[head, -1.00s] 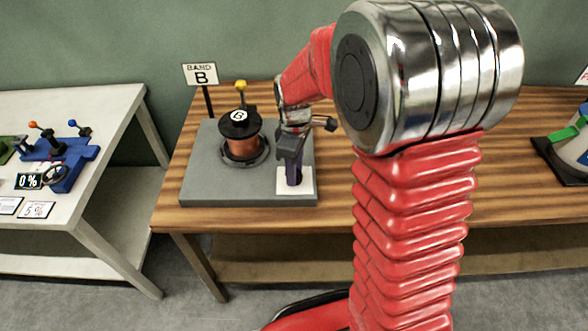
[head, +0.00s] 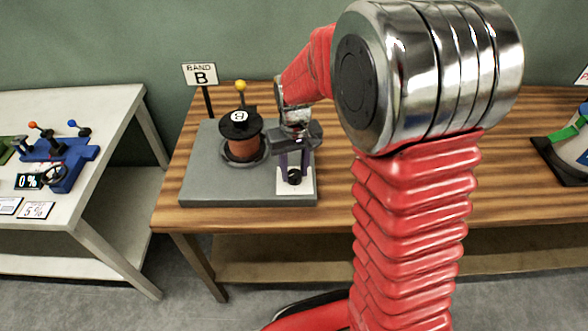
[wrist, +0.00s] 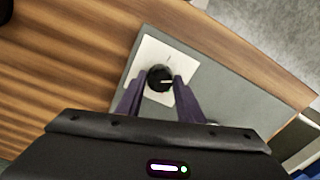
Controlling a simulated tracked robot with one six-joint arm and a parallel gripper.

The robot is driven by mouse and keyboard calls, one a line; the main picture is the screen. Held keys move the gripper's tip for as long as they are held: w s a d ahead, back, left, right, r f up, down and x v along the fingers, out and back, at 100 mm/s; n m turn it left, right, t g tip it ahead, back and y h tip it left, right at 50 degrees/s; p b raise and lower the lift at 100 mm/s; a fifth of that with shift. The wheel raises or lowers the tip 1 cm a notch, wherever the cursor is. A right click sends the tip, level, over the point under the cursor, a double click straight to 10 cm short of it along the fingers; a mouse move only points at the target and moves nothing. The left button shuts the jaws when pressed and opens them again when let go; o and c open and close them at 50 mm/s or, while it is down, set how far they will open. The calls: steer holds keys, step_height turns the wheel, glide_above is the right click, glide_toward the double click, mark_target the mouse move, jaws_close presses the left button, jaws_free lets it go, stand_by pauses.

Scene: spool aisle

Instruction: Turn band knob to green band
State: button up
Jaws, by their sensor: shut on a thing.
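The band knob is a small round black knob (head: 294,177) with a light pointer line, on a white plate (head: 283,189) at the front right of a grey base. In the wrist view the knob (wrist: 160,77) sits between my fingertips, and its white line points toward the right finger. My gripper (head: 294,174) is shut on the knob from above, with a dark finger on each side. It also shows in the wrist view (wrist: 160,88). I see no green band on the plate; any small markings are too fine to read.
A copper-coloured spool (head: 243,144) with a black top stands left of my gripper. Behind it are a yellow-tipped lever (head: 241,87) and a BAND B sign (head: 200,75). A white table (head: 110,200) with a blue device (head: 62,166) stands left.

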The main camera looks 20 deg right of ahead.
mark_target(294, 173)
steer(key=m, duration=0.6)
steer(key=shift+w+r, duration=0.1)
steer(key=m, duration=0.7)
stand_by(0.4)
steer(key=o, duration=1.1)
steer(key=shift+r, duration=0.1)
step_height(294, 173, up, 13)
steer(key=shift+r, duration=0.2)
stand_by(0.4)
